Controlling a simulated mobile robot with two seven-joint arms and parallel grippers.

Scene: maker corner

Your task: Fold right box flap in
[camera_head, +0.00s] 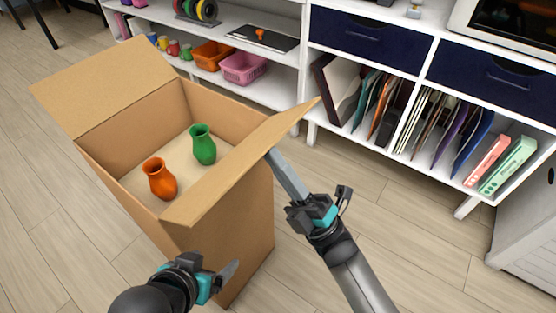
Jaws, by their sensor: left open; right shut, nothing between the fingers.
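The cardboard box (225,228) stands open on the floor. Its right flap (245,160) sticks up and out along the right edge, tilted and partly over the opening in this view. The left flap (105,85) is spread outward. An orange vase (160,179) and a green vase (203,145) are inside. My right gripper (270,153) is shut and empty, with its fingertips at the outer underside of the right flap; I cannot tell whether they touch. My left gripper (232,268) is open and empty, in front of the box's near side.
A white shelf unit (305,65) stands behind, with an orange basket (212,55), a pink basket (243,68), folders and dark blue drawers (372,44). A white cabinet (525,240) is at the right. The wooden floor right of the box is clear.

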